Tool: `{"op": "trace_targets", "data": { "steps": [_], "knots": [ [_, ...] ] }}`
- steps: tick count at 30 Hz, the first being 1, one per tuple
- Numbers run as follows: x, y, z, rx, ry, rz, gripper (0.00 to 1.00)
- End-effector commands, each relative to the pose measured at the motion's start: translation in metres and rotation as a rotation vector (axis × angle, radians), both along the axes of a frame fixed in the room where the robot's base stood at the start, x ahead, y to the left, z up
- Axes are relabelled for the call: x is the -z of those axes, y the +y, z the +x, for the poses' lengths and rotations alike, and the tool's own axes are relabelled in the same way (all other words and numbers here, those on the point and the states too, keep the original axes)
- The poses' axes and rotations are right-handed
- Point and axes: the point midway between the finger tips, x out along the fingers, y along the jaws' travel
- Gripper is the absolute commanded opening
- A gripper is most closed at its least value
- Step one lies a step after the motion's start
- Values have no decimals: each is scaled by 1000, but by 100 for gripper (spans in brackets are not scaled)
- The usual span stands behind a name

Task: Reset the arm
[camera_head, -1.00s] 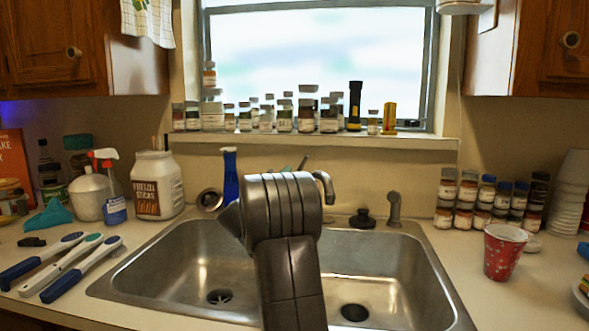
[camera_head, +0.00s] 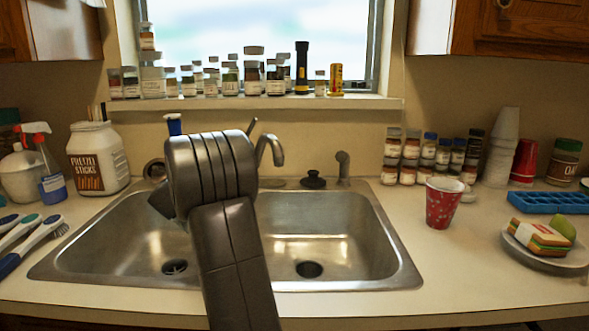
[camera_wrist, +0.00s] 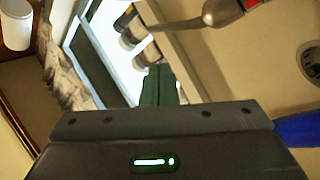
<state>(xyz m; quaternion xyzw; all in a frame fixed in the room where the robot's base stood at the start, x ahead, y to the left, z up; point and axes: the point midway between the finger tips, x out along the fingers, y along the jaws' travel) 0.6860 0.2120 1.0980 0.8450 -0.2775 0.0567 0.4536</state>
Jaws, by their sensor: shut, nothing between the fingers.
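My arm (camera_head: 232,255) rises in front of the double steel sink in the head view, its wrist above the basins. The gripper's fingers are hidden behind the wrist in that view. In the wrist view my gripper (camera_wrist: 158,84) shows as dark fingers close together beyond the grey gripper body. It is shut and empty. The faucet (camera_head: 270,150) stands just right of my wrist, and a blue bottle (camera_head: 174,124) is mostly hidden behind it. The blue shape at the right of the wrist view (camera_wrist: 298,130) may be that bottle.
The sink (camera_head: 330,235) has two empty basins. A pretzel jar (camera_head: 98,160), spray bottle (camera_head: 50,180) and brushes (camera_head: 35,240) are at left. A red cup (camera_head: 441,203), spice jars (camera_head: 425,160) and a sandwich plate (camera_head: 560,258) are at right. Jars line the windowsill (camera_head: 270,102).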

Motion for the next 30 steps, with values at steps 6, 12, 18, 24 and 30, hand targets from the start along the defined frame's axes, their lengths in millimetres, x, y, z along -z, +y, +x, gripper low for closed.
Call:
{"op": "trace_targets", "data": {
  "steps": [6,12,18,24,30],
  "knots": [
    [-15,-20,35,4,0,2,0],
    [-28,-37,67,6,1,1,0],
    [-36,-47,87,5,1,1,0],
    [-38,-51,94,4,3,2,0],
    [-38,-51,95,4,3,2,0]
  ]
}}
